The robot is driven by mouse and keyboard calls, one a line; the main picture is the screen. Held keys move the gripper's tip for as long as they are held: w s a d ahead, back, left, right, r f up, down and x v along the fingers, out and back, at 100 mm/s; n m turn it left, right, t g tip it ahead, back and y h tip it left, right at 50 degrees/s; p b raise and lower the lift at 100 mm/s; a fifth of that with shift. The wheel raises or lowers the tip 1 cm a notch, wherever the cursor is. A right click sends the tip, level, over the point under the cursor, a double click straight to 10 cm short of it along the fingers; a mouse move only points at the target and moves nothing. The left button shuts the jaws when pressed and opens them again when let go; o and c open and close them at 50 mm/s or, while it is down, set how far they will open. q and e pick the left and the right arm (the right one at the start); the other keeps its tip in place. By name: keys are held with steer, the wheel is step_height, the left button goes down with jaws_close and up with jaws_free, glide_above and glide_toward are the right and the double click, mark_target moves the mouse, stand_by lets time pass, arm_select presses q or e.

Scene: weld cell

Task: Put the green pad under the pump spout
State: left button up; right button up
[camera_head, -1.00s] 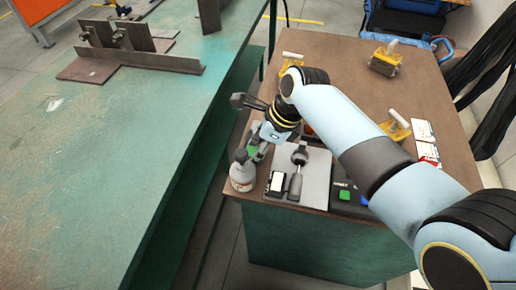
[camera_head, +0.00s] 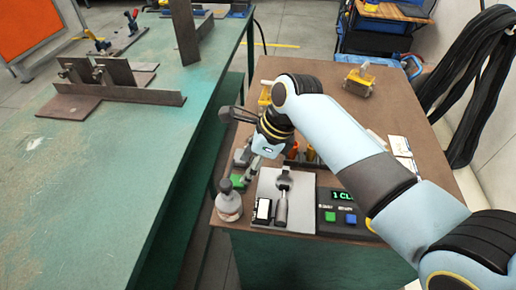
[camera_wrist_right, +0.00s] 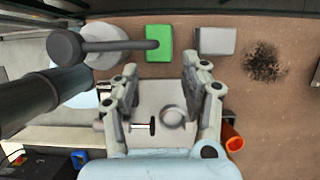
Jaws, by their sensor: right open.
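The green pad (camera_head: 238,181) lies flat on the brown bench top behind the pump bottle (camera_head: 228,206). In the right wrist view the green pad (camera_wrist_right: 160,42) is just beyond my fingertips. The dark pump spout (camera_wrist_right: 120,46) reaches from its round head toward the pad, and its tip overlaps the pad's left edge in that view; the height gap cannot be judged. My right gripper (camera_wrist_right: 159,72) is open and empty, its fingers pointing at the pad and apart from it. In the head view my right gripper (camera_head: 250,170) is beside the pad. My left gripper is out of view.
A light grey block (camera_wrist_right: 215,41) lies right of the pad in the wrist view. A grey plate (camera_head: 300,203) with small tools and a control box (camera_head: 347,215) stand along the bench's front. An orange cup (camera_wrist_right: 232,138) is near my gripper. The green weld table (camera_head: 90,190) is left.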

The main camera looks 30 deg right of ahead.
steer(key=v, duration=0.6)
steer(key=shift+r+p, duration=0.3)
steer(key=shift+r, duration=0.1)
steer(key=shift+s+d, duration=0.1)
steer(key=shift+d, duration=0.05)
